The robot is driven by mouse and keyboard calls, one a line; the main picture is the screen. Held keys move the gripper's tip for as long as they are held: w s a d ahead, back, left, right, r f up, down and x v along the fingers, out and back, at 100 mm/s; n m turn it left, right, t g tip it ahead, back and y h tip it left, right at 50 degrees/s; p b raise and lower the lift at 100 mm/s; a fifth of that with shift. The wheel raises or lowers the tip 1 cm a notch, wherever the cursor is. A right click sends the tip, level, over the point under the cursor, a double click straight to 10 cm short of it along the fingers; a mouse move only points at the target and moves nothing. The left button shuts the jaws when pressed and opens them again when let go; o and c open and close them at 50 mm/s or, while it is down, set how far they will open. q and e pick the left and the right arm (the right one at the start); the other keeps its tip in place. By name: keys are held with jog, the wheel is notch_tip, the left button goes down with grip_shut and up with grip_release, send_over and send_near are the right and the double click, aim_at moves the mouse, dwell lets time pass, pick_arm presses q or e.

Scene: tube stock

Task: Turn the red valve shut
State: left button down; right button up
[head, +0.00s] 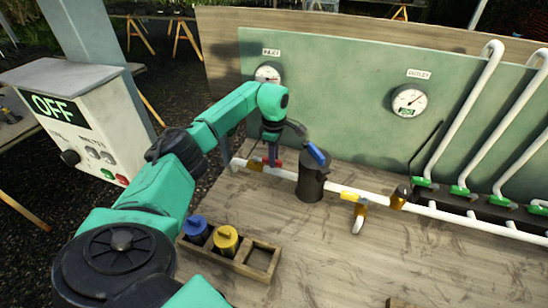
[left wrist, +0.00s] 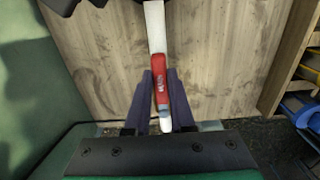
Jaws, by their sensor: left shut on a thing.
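The red valve handle (head: 257,161) sits on the white pipe near its left end, below the inlet gauge. It is partly hidden by my gripper in the head view. In the left wrist view the red handle (left wrist: 160,85) lies roughly in line with the white pipe (left wrist: 155,28). My left gripper (head: 273,155) is at the valve. Its two dark fingers (left wrist: 161,98) are shut on the red handle, one on each side. My right gripper is not in view.
A dark canister with a blue handle (head: 312,180) stands on the pipe just right of my gripper. A yellow-handled valve (head: 352,197) is further right. A wooden tray (head: 258,259) holds a blue and a yellow cap in front. The control box (head: 85,115) reads OFF.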

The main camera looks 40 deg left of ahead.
pick_arm(q)
jog(key=shift+m, duration=0.3)
jog(key=s+a+m+b, duration=0.2)
jog(key=s+m, duration=0.6)
jog(key=m, duration=0.9)
jog(key=shift+s+a+b, duration=0.15)
jog(key=shift+a+b, duration=0.2)
jog(key=shift+a, duration=0.75)
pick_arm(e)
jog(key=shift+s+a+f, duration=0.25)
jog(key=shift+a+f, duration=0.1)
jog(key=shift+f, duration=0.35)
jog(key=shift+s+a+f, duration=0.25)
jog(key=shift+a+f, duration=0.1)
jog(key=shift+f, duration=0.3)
pick_arm(q)
jog(key=shift+r+m, duration=0.15)
jog(key=shift+m, duration=0.15)
jog(key=c, duration=0.8)
grip_release()
jog(key=shift+o, duration=0.2)
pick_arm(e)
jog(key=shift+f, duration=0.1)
